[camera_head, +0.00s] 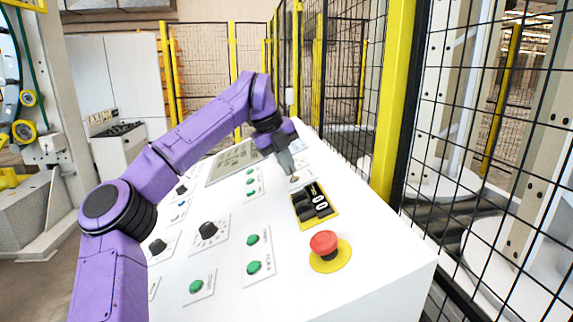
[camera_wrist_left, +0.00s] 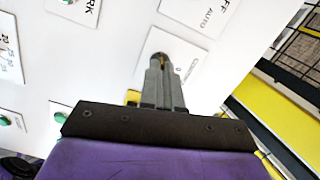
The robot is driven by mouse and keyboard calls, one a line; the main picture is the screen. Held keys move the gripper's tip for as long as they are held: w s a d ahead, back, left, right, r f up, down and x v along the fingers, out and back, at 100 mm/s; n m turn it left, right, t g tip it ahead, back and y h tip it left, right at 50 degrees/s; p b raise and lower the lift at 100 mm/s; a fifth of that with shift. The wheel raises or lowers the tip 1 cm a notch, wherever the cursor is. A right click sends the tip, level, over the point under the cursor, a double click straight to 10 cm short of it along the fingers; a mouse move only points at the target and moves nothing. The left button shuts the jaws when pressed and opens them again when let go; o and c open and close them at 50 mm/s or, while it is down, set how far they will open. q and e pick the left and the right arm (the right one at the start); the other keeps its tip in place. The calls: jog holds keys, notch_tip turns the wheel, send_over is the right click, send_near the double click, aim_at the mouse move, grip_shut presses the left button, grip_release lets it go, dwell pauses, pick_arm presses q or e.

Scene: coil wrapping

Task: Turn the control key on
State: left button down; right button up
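The control key (camera_wrist_left: 163,62) is a small brass-coloured piece in a dark round lock on a white label plate (camera_wrist_left: 193,60) of the sloping console. In the head view the plate (camera_head: 303,181) lies just above the yellow-framed switch block. My left gripper (camera_head: 291,171) comes down to this plate from above. In the left wrist view its two grey fingers (camera_wrist_left: 161,72) are close together at the lock, with the key between their tips. The fingers hide part of the key, so its exact turn is hard to read. My right gripper is in neither view.
A red emergency button (camera_head: 323,243) on a yellow disc stands up near the console's right edge. A yellow-framed block of dark switches (camera_head: 315,205) is between it and the key. Green buttons (camera_head: 252,239) and black knobs (camera_head: 208,230) lie left. A yellow post (camera_head: 396,100) and mesh fence stand right.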

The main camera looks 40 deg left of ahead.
pick_arm(q)
jog(key=m, duration=0.2)
jog(key=shift+m, duration=0.4)
jog(key=c, duration=1.3)
grip_release()
jog(key=shift+c, duration=0.2)
jog(key=v, duration=1)
jog(key=shift+s+a+r+p, duration=0.15)
jog(key=shift+s+a+p, duration=0.05)
jog(key=shift+p, duration=0.1)
